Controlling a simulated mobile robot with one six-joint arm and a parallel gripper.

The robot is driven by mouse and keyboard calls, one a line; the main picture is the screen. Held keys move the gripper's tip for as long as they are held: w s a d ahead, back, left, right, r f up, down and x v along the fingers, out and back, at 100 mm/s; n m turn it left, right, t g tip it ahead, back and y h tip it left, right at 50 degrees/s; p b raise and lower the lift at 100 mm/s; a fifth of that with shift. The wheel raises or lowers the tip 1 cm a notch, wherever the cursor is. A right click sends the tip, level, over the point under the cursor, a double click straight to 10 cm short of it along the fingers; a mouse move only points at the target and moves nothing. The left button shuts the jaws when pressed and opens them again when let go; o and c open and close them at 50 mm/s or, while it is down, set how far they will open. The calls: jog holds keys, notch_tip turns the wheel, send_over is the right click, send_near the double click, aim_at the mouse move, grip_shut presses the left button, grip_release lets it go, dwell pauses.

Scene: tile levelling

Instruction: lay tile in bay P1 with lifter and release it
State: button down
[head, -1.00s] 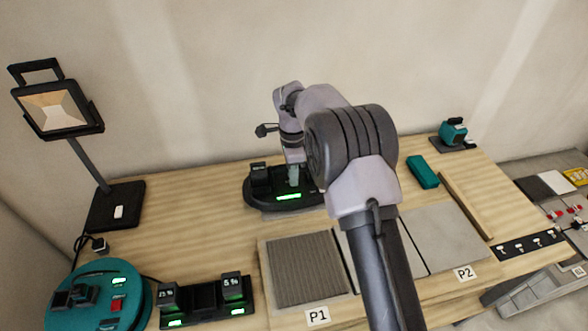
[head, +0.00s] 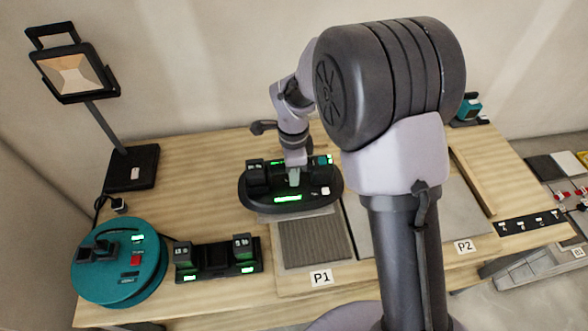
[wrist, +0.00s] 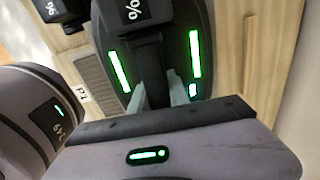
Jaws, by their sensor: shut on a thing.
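My gripper (head: 293,178) is shut on the lifter (head: 262,204), a dark oval device with green lights. The lifter also fills the upper middle of the wrist view (wrist: 118,85), with my gripper's fingers (wrist: 166,94) at its handle. In the head view it appears just behind bay P1 (head: 318,246), a ribbed grey square in front of which the P1 label stands. A thin light grey edge, perhaps the tile (head: 298,215), shows below the lifter's front. I cannot tell whether it touches the bay. The ribbed bay also shows in the wrist view (wrist: 94,76).
Bay P2 (head: 458,222) lies to the right, partly behind my arm. A charger with two batteries (head: 215,262) and a round teal device (head: 120,285) stand left of P1. A work lamp (head: 130,168) stands at the back left. Bare wood lies between lamp and lifter.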

jog(key=shift+w+r+p, duration=0.1)
jog(key=shift+r+p, duration=1.7)
jog(key=shift+r, duration=1.15)
